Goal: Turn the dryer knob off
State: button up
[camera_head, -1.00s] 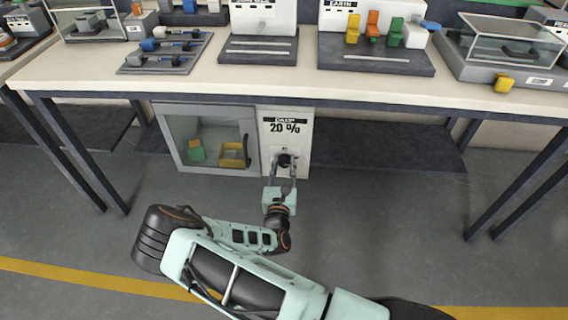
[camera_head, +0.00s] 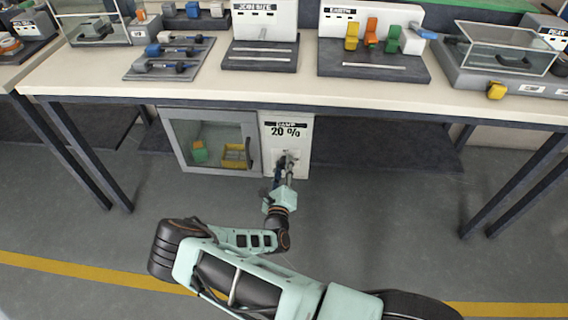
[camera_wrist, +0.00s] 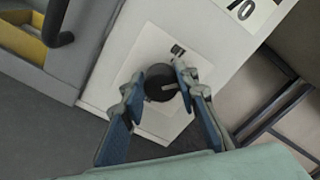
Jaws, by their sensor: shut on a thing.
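The dryer (camera_head: 210,140) is a grey cabinet with a glass door under the bench. Its white control panel (camera_head: 301,133) at the right reads 20 %. The black round knob (camera_wrist: 161,83) sits on a pale plate on that panel in the wrist view. My gripper (camera_head: 285,162) is at the panel's lower part, with its two fingers on either side of the knob. In the wrist view my gripper (camera_wrist: 157,77) is shut on the knob, and the wrist is tilted relative to the panel. In the head view the knob is mostly hidden by the fingers.
Inside the dryer are a green block (camera_head: 200,153) and a yellow bin (camera_head: 236,157) behind the shut door. The bench top (camera_head: 300,87) overhangs above my gripper and carries several stations. Bench legs (camera_head: 520,185) stand at the sides. The floor in front is clear.

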jog(key=n, duration=0.4)
jog(key=shift+n, duration=0.3)
jog(key=shift+f+n, duration=0.15)
jog(key=shift+n, duration=1.65)
jog(key=o, duration=1.1)
jog(key=shift+o, duration=0.2)
